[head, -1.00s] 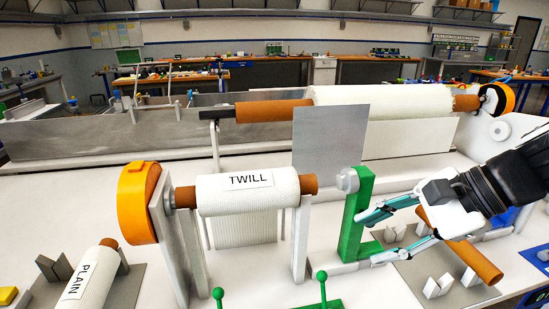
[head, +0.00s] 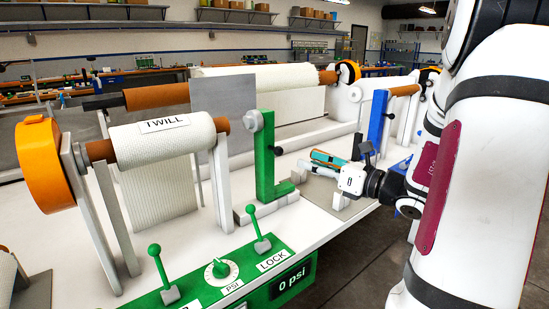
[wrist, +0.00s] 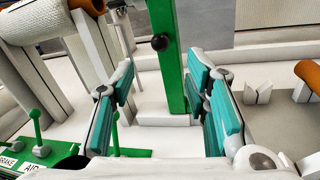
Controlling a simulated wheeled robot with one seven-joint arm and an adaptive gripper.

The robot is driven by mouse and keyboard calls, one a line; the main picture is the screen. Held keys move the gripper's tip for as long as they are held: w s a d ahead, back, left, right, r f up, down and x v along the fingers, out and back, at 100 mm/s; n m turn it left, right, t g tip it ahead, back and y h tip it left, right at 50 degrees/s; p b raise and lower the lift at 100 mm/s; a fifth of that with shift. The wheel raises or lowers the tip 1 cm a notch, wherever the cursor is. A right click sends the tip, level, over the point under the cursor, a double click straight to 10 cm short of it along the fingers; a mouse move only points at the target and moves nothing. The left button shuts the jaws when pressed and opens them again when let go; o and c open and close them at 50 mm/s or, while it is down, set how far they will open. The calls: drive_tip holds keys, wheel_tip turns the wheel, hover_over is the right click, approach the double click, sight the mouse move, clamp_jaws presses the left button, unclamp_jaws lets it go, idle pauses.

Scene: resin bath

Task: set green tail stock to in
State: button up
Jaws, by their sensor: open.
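The green tail stock (head: 265,165) is an upright green post on a foot at the bench's near side, with a grey round tip (head: 253,120) at its top. The tip stands apart from the right end of the brown core of the TWILL roll (head: 165,140). My gripper (head: 325,159) is right of the post in the head view, with teal finger pads. In the wrist view my gripper (wrist: 168,95) is open, and the green post (wrist: 165,65) with a black knob (wrist: 160,42) shows between and beyond the fingers. I cannot tell contact.
A green panel (head: 215,277) with LOCK lever (head: 258,231), another lever (head: 161,268) and PSI dial (head: 220,270) reads 0 psi in front. A blue post (head: 377,120) stands behind my gripper. A grey plate (head: 220,110) stands behind the roll. A brown core (wrist: 308,75) lies right in the wrist view.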

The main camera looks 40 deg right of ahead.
sight(282, 153)
drive_tip(key=b+x, duration=0.1)
drive_tip(key=x, duration=1)
drive_tip(key=shift+w+b, duration=0.15)
drive_tip(key=shift+b, duration=0.25)
drive_tip(key=shift+a, duration=0.1)
clamp_jaws()
